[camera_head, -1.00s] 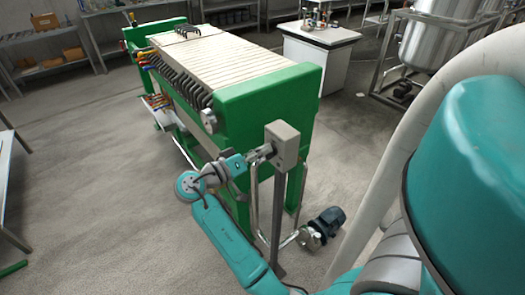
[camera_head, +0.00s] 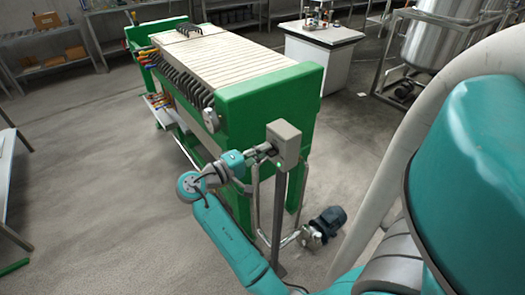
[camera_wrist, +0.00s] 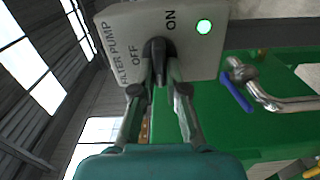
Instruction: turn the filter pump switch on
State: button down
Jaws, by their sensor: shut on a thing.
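The filter pump switch box (camera_wrist: 115,45) is a light grey box, seen close up in the wrist view with the words FILTER PUMP, OFF and ON. Its black knob (camera_wrist: 154,48) sits between the two words; which one it points at is hard to tell. A round green lamp (camera_wrist: 204,26) beside ON is lit. My gripper (camera_wrist: 165,88) is shut on the knob, one finger on each side. In the head view the box (camera_head: 286,143) stands on a post, and my gripper (camera_head: 263,151) meets its left side. The knob is hidden there.
A green filter press (camera_head: 270,92) with pale plates stands right behind the box. A dark blue pump motor (camera_head: 328,220) and pipes lie low beside the post. In the wrist view a blue-handled valve (camera_wrist: 237,92) is to the right. Open floor lies to the left.

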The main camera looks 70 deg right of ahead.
jog(key=shift+f+n, duration=0.1)
jog(key=shift+n, duration=0.4)
jog(key=c, duration=1.2)
grip_release()
jog(key=shift+w+a, duration=0.1)
jog(key=v, duration=1.1)
jog(key=shift+w+a, duration=0.15)
jog(key=shift+a, duration=0.2)
